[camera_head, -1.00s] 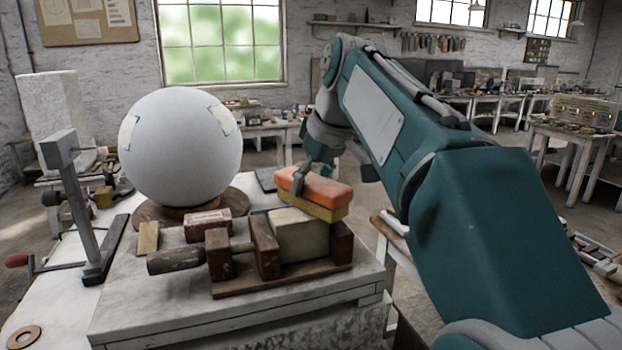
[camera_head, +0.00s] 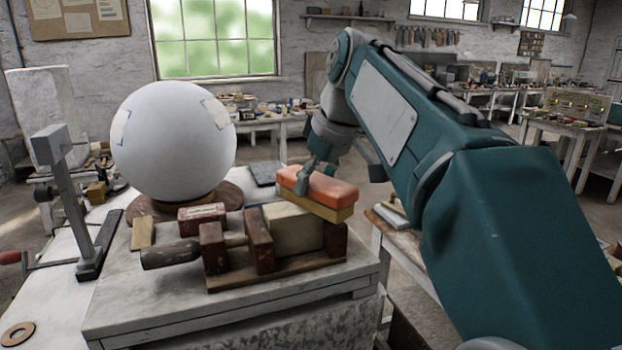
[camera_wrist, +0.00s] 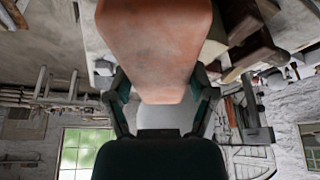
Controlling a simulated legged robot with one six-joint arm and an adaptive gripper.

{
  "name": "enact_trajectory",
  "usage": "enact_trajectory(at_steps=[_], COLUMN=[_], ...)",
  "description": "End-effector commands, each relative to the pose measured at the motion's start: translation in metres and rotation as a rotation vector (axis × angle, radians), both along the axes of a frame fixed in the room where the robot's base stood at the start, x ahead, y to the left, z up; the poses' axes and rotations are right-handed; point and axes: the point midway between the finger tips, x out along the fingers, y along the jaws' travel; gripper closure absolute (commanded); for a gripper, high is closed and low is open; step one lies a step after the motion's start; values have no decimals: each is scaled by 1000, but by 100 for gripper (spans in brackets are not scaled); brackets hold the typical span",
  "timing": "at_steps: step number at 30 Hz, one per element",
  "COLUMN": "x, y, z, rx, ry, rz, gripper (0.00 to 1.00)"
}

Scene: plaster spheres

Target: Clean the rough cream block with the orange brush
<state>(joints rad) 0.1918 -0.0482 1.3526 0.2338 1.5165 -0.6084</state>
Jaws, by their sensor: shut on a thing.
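The orange brush (camera_head: 322,187) has an orange top over a yellowish lower layer. My gripper (camera_head: 305,177) is shut on it, and one dark finger shows against its near side. In the wrist view the brush (camera_wrist: 155,40) fills the upper middle, between the fingers of my gripper (camera_wrist: 162,100). The cream block (camera_head: 292,230) sits in a dark wooden vise on the stone slab, between brown jaws. The brush is over the block's right end and hides part of its top. I cannot tell whether they touch.
The vise's wooden handle (camera_head: 170,256) points left. A reddish block (camera_head: 201,218) lies behind the vise. A large white sphere (camera_head: 172,140) stands on a round wooden base (camera_head: 150,208). A grey metal post (camera_head: 72,205) stands at left. The slab's front (camera_head: 150,300) is clear.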

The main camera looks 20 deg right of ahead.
Motion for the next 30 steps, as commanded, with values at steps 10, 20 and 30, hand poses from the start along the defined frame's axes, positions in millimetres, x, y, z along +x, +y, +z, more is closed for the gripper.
enact_trajectory(at_steps=[10,20,30], x=[10,22,40], y=[5,11,19], z=[-1,1,0], rx=[0,-1,0], ry=[1,1,0], rz=[1,1,1], gripper=[67,67,67])
